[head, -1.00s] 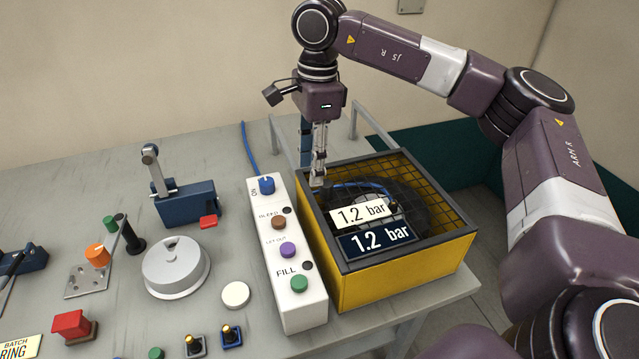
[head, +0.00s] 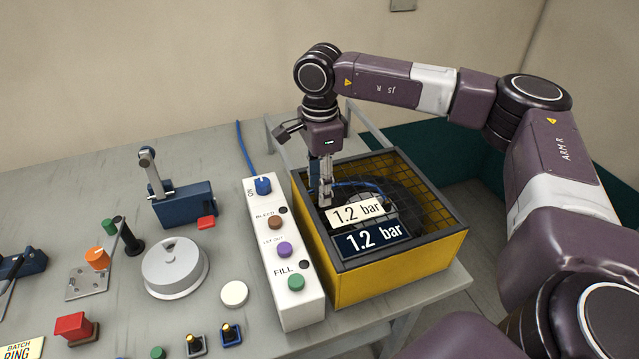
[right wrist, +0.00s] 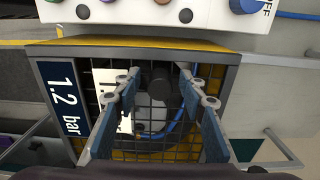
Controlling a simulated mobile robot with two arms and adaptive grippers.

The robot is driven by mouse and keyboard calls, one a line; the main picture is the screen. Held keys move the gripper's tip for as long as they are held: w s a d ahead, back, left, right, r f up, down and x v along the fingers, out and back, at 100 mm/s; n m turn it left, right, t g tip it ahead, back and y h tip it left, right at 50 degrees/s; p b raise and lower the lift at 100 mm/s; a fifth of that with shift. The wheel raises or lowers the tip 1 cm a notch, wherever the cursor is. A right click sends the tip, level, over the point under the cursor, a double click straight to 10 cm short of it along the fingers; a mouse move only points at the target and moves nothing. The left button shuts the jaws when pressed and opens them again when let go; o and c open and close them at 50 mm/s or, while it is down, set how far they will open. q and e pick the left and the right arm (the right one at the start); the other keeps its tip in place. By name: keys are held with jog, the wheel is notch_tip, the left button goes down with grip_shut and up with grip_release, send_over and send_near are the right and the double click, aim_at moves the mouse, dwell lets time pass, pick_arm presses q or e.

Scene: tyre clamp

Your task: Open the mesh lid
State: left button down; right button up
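The mesh lid (head: 433,205) is a dark frame with wire mesh. It lies shut on top of the yellow box (head: 405,275), and a dark round tyre shows through it. My right gripper (head: 325,203) points down over the lid's left side, beside the white "1.2 bar" plate (head: 360,211). In the right wrist view, the gripper (right wrist: 160,75) is open, its fingers spread either side of a dark round knob (right wrist: 160,82). I cannot tell whether they touch it. In the head view my fingers hide this knob. My left gripper is not in view.
A white control box (head: 290,255) with coloured knobs stands close along the yellow box's left side. A blue hose (head: 243,145) runs behind it. A blue lever unit (head: 183,205) and grey round dial (head: 175,265) stand farther left. Grey rails (head: 370,130) rise behind the box.

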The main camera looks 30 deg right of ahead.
jog(key=shift+c, duration=0.5)
grip_shut()
